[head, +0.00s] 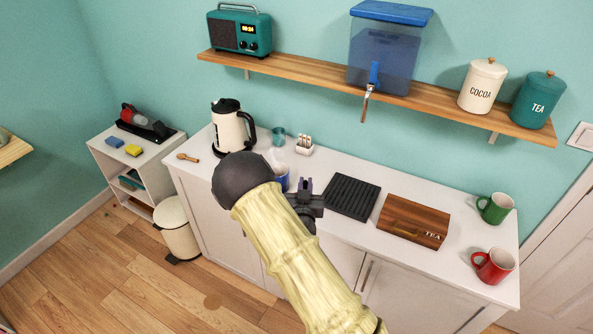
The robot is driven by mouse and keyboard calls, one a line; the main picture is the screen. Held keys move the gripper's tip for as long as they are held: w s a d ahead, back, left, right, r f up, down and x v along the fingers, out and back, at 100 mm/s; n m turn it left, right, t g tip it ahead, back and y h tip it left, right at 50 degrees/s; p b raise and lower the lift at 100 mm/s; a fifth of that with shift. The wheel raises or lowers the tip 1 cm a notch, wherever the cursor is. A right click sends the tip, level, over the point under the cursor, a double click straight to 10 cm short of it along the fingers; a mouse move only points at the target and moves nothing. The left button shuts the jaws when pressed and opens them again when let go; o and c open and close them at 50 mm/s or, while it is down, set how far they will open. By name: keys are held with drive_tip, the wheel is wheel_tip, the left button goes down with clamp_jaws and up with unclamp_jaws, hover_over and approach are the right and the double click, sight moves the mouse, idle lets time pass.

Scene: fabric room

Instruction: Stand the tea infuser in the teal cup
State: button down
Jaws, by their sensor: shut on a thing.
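The teal cup (278,134) stands at the back of the white counter, right of the kettle and near the wall. It is small in the head view, and its inside cannot be made out. My gripper (307,187) is over the middle of the counter, in front and to the right of the teal cup, apart from it. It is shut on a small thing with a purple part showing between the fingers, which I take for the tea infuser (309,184). Most of that thing is hidden by the fingers and wrist.
A blue cup (283,178) is partly hidden behind my arm. A kettle (230,128) stands left of the teal cup; a white holder (304,146) is right of it. A black rack (352,196), a wooden tea box (412,221), a green mug (495,208) and red mug (492,266) stand rightward.

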drive_tip(key=s+d+f+n+y+p, duration=0.1)
drive_tip(key=s+d+n+y+p, duration=0.1)
drive_tip(key=s+d+p, duration=0.4)
drive_tip(key=s+y+p, duration=0.1)
drive_tip(key=s+p, duration=0.2)
drive_tip(key=shift+s+f, duration=0.25)
drive_tip(key=shift+f, duration=0.1)
